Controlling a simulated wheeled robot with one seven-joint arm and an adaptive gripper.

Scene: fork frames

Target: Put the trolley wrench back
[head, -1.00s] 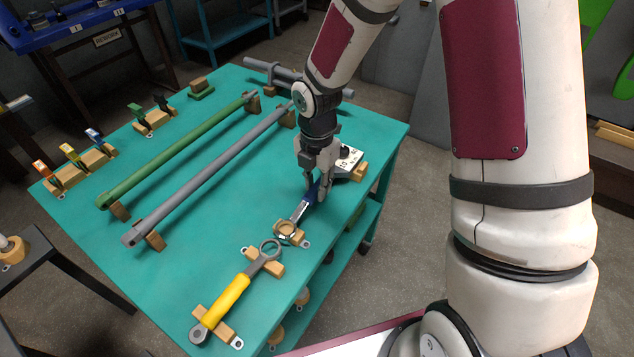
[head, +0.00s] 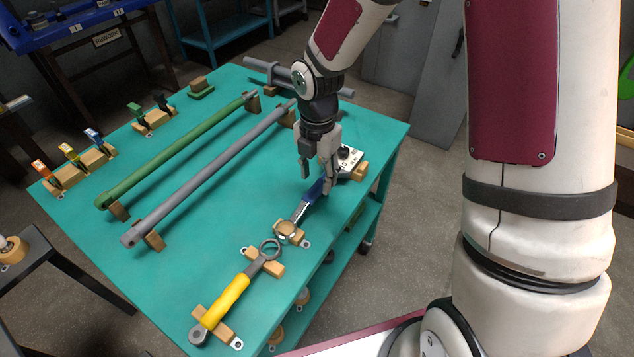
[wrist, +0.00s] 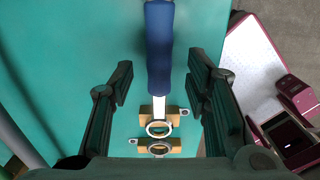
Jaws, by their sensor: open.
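A blue-handled wrench (head: 313,193) lies along the right side of the teal trolley top (head: 215,215). Its ring end (wrist: 158,128) rests at a wooden block, and its far end is partly hidden by my gripper in the head view. My gripper (head: 317,181) is open above the blue handle, with its fingers apart on either side. The wrist view shows the handle (wrist: 159,50) between the open fingers, with gaps on both sides. A yellow-handled wrench (head: 229,299) lies on wooden blocks nearer the front.
A green bar (head: 175,153) and a grey bar (head: 205,175) lie on wooden supports to the left. Coloured clips (head: 75,158) stand at the left edge. A white-labelled piece (head: 350,157) sits just beyond my gripper. Bare teal surface lies between the grey bar and the wrenches.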

